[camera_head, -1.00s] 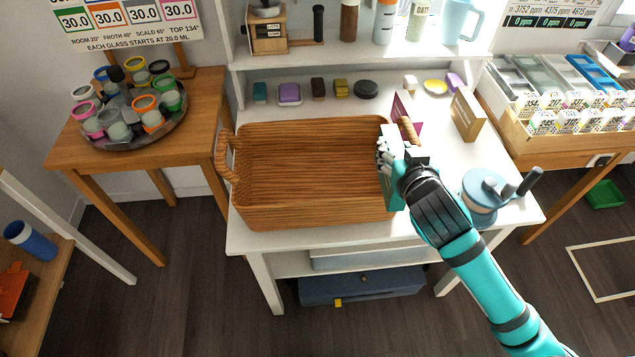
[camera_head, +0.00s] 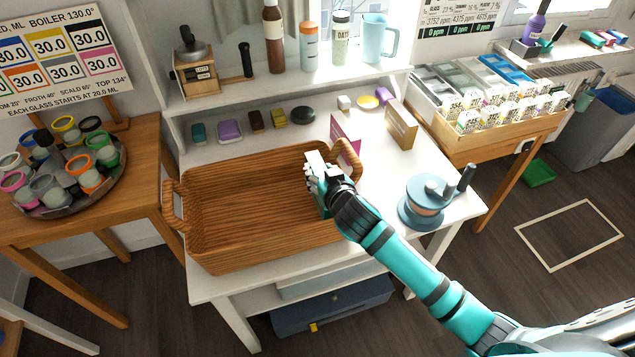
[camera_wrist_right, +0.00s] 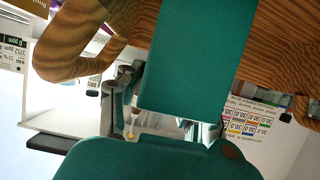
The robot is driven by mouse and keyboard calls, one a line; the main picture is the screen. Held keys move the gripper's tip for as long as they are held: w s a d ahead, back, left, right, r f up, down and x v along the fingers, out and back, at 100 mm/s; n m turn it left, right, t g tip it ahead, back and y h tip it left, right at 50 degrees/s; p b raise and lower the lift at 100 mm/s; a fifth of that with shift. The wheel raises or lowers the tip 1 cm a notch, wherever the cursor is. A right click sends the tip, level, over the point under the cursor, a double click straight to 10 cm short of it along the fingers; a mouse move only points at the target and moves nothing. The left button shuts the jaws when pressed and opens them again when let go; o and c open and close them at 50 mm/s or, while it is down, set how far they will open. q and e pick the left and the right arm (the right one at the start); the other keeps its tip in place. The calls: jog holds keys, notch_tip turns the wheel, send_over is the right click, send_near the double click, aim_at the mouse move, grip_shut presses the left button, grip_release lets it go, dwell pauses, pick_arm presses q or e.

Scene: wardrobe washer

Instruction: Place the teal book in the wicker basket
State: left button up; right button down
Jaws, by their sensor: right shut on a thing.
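The wicker basket (camera_head: 255,198) stands on the white table, with a looped handle at each end. My right gripper (camera_head: 319,177) is at the inner right end of the basket, shut on the teal book. Only a sliver of the book (camera_head: 322,203) shows in the head view, below the fingers. In the right wrist view the teal cover of the book (camera_wrist_right: 195,55) fills the upper middle, between the fingers, with the wicker wall and handle behind it. Whether the book touches the basket is unclear. My left gripper is not in view.
A blue grinder-like device (camera_head: 427,200) stands right of the basket. A purple book (camera_head: 346,130) and a brown box (camera_head: 401,124) stand behind the right handle. Several small blocks line the table's back. A tray of cups (camera_head: 65,165) sits on the left table.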

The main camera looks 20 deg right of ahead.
jog(key=shift+f, duration=1.5)
jog(key=shift+f+b, duration=0.4)
jog(key=shift+f, duration=0.25)
jog(key=c, duration=0.9)
grip_release()
jog(key=shift+r, duration=0.3)
jog(key=v, duration=1.2)
jog(key=shift+s+r, duration=0.1)
jog(key=shift+r, duration=0.25)
